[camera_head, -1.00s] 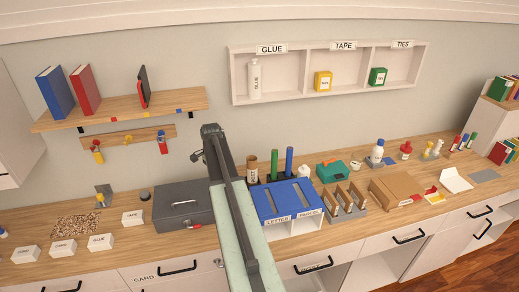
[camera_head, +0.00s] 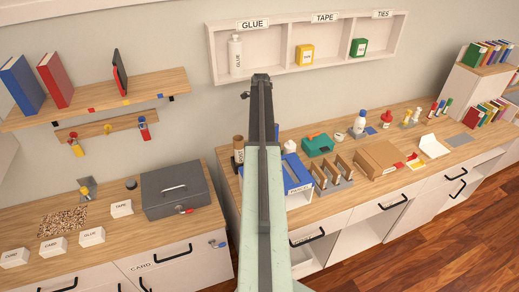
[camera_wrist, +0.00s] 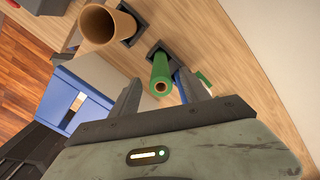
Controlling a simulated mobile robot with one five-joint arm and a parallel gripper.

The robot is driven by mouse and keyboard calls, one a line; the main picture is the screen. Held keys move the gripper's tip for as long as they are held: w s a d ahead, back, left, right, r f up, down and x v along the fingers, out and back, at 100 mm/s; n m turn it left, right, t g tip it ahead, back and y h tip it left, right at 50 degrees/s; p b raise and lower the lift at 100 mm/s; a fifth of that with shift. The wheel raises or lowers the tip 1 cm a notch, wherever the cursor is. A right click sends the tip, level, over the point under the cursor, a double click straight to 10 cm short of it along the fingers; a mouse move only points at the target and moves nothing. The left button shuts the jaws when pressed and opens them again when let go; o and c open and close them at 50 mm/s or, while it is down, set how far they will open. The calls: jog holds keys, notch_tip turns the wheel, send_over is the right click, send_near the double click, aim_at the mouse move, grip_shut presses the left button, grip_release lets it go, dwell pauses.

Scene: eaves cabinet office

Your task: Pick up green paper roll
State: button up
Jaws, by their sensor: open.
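The green paper roll (camera_wrist: 160,75) stands in a dark square holder in the wrist view, its open end facing the camera. My gripper (camera_wrist: 162,82) is open, with one finger to each side of the green roll in the picture; I cannot tell how far the roll reaches in between them. A piece of a blue roll (camera_wrist: 183,88) shows behind the right finger.
A wide brown tube (camera_wrist: 103,25) stands beside the green roll; it also shows in the head view (camera_head: 239,150). A blue-topped letter box (camera_wrist: 75,100) is close by at left. A grey metal box (camera_head: 176,190) and a wooden-slotted rack (camera_head: 330,175) flank my arm.

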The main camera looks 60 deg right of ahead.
notch_tip(320, 180, down, 5)
jog(key=b, duration=0.4)
jog(key=shift+r, duration=0.1)
jog(key=shift+d, duration=0.1)
grip_shut()
notch_tip(320, 180, up, 13)
jog(key=p, duration=1.3)
jog(key=shift+r, duration=0.1)
